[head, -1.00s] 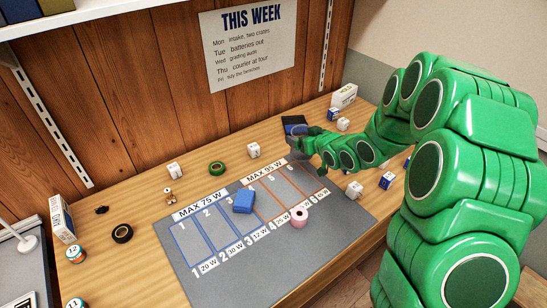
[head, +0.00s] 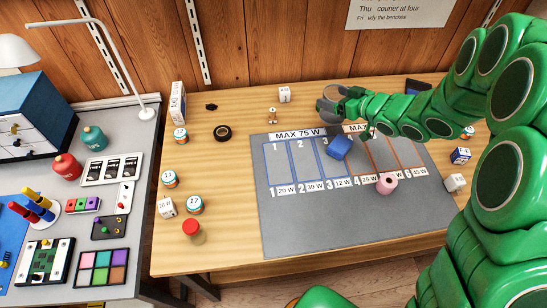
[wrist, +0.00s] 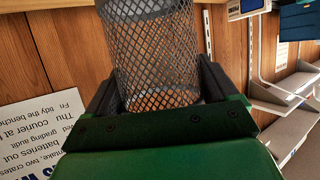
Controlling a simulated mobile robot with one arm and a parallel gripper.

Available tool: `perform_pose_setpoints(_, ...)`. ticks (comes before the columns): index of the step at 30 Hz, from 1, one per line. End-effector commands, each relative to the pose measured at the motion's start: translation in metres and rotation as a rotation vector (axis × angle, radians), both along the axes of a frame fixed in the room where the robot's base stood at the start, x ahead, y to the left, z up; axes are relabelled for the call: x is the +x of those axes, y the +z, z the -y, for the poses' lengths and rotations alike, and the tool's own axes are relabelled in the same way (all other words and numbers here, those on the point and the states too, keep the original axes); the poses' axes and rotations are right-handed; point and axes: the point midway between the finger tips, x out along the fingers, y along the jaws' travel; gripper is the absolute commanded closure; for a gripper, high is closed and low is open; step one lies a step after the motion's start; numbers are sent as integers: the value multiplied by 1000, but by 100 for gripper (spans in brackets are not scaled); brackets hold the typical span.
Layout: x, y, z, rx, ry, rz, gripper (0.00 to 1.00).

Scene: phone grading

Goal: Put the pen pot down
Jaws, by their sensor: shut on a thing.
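The pen pot (wrist: 157,58) is a dark wire-mesh cylinder with a solid grey band, seen large in the wrist view. My gripper (wrist: 153,88) is shut on it, with a black finger on each side. In the head view my gripper (head: 345,103) is over the back edge of the grey mat (head: 320,225), near the gap between the two "MAX" labels. The pot shows there only as a small greyish shape (head: 331,106) at the fingers. I cannot tell how far its base is from the bench.
A blue block (head: 339,147) lies on the mat just in front of my gripper, and a pink roll (head: 387,183) sits farther forward. The mat's front is clear.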

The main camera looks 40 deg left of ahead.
Motion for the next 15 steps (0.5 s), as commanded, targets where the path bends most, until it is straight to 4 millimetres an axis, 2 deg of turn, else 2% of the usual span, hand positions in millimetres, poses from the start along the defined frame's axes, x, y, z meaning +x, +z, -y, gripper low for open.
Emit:
perform_pose_setpoints(1, -17, -2, -15, -1, 55, 1, 46)
perform_pose_setpoints(6, -75, -8, -54, -3, 228, -1, 46)
perform_pose_setpoints(12, -137, -15, -82, -2, 404, -2, 46)
perform_pose_setpoints(15, -159, -18, -90, 0, 464, -2, 46)
